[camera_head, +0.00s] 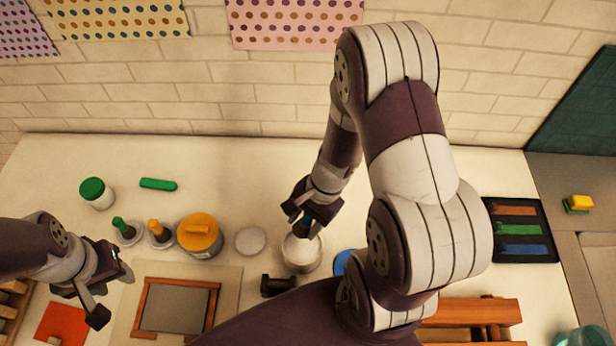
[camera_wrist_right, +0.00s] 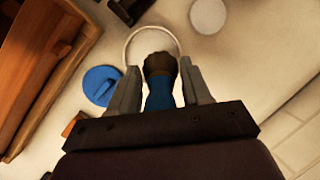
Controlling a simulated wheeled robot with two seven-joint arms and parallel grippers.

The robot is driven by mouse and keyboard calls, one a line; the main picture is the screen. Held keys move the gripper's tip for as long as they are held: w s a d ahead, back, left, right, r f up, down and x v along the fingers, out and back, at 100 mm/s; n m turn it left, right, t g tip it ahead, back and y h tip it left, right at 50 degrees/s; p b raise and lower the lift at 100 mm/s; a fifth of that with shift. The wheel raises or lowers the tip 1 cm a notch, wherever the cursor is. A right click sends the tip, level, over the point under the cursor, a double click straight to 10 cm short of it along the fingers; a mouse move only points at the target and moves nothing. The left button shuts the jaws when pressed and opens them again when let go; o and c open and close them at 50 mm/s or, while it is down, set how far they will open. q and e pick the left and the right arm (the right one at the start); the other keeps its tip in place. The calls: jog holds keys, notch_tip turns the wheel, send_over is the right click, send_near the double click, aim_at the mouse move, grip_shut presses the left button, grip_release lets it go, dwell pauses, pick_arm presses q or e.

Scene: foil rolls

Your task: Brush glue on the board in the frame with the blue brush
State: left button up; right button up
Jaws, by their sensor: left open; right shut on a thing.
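My right gripper (camera_head: 308,226) is shut on the blue brush (camera_wrist_right: 158,95) above the white pot (camera_head: 302,262). In the right wrist view the brush's brown end (camera_wrist_right: 160,64) lies over the pot's round rim (camera_wrist_right: 128,48). I cannot tell whether the bristles touch glue. The brown frame (camera_head: 145,308) lies on a pale mat at the lower left, with a grey board (camera_head: 180,308) inside it. My left gripper (camera_head: 112,292) is open and empty, left of the frame.
A blue lid (camera_wrist_right: 101,85) lies beside the pot. A white disc (camera_head: 250,240), a yellow-lidded jar (camera_head: 200,240), two small pots with green and yellow tops, and a dark roller-like object (camera_head: 278,286) stand nearby. A black tray (camera_head: 540,210) lies at the right.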

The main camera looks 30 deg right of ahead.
aim_at(308, 229)
jog(key=shift+w+f, duration=0.15)
jog(key=shift+f, duration=0.05)
jog(key=s+f+b, duration=0.1)
jog(key=s+a+f+b, duration=0.1)
jog(key=b, duration=0.1)
jog(key=f, duration=0.1)
jog(key=f+b, duration=0.1)
jog(key=w+f+b, duration=0.1)
jog(key=shift+w+d+f, duration=0.1)
jog(key=shift+d+f, duration=0.15)
jog(key=shift+d, duration=0.05)
jog(key=shift+s+a+r, duration=0.2)
jog(key=shift+s+r, duration=0.05)
jog(key=shift+s, duration=0.1)
pick_arm(q)
jog(key=f, duration=0.3)
jog(key=s+f, duration=0.1)
jog(key=f, duration=0.1)
jog(key=shift+a+f, duration=0.1)
jog(key=shift+a, duration=0.2)
pick_arm(e)
jog(key=shift+w+d+f, duration=0.1)
jog(key=shift+w, duration=0.1)
pick_arm(q)
jog(key=shift+s+a+f+b, duration=0.1)
jog(key=shift+b, duration=0.2)
pick_arm(e)
jog(key=shift+s+f, duration=0.1)
jog(key=shift+s, duration=0.05)
